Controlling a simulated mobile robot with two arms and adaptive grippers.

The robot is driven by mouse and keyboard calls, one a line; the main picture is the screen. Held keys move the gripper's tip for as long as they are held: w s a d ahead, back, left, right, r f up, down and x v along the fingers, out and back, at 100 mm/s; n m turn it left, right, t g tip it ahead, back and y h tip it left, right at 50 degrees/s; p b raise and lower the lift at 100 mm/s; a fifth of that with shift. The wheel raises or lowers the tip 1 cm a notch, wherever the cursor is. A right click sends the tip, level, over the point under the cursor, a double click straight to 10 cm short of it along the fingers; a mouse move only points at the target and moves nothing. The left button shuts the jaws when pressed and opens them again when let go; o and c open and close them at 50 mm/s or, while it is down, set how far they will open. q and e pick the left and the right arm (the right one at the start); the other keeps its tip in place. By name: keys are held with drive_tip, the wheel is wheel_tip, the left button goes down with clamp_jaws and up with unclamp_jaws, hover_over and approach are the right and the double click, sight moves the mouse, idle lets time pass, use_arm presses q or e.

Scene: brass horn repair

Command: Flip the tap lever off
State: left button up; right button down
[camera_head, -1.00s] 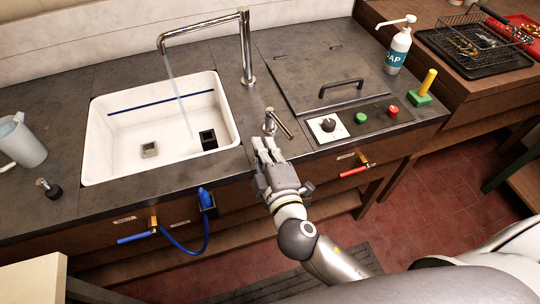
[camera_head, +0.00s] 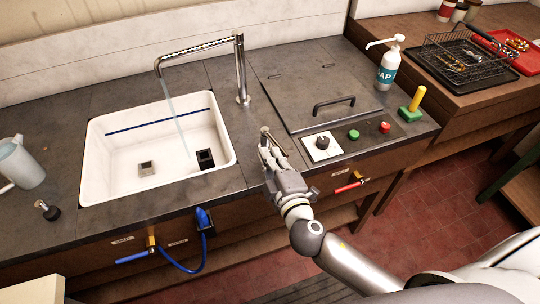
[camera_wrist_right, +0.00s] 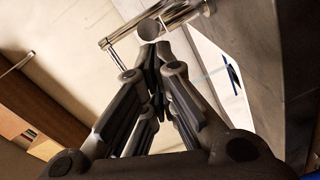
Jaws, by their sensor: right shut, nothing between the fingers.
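The tall chrome tap spout (camera_head: 241,70) stands behind the white sink (camera_head: 110,185). A thin stream of water (camera_head: 175,115) runs from its end into the basin. The small chrome tap lever (camera_head: 266,131) stands on the counter right of the sink, largely hidden by my right gripper (camera_head: 268,153). In the right wrist view the chrome lever (camera_wrist_right: 178,14) lies just beyond the fingertips of my right gripper (camera_wrist_right: 152,58). Those fingers are shut and empty, close to the lever; I cannot tell whether they touch it. My left gripper is out of view.
Right of the lever are a white knob plate (camera_head: 322,147), a green button (camera_head: 353,134), a red button (camera_head: 385,127) and a hatch handle (camera_head: 334,103). A soap bottle (camera_head: 387,68) stands further right. A pitcher (camera_head: 20,163) stands at the left.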

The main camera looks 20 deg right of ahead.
drive_tip(key=shift+d+n+y, duration=0.3)
drive_tip(key=shift+y, duration=0.1)
drive_tip(key=shift+d+y, duration=0.2)
drive_tip(key=shift+y, duration=0.1)
drive_tip(key=shift+d+n+g+y, duration=0.4)
drive_tip(key=shift+d+n+y, duration=0.65)
drive_tip(key=shift+y, duration=0.15)
drive_tip(key=shift+w+d, duration=0.25)
drive_tip(key=shift+d, duration=0.55)
drive_tip(key=shift+w+d, duration=0.2)
drive_tip(key=shift+d, duration=0.55)
drive_tip(key=shift+r, duration=0.1)
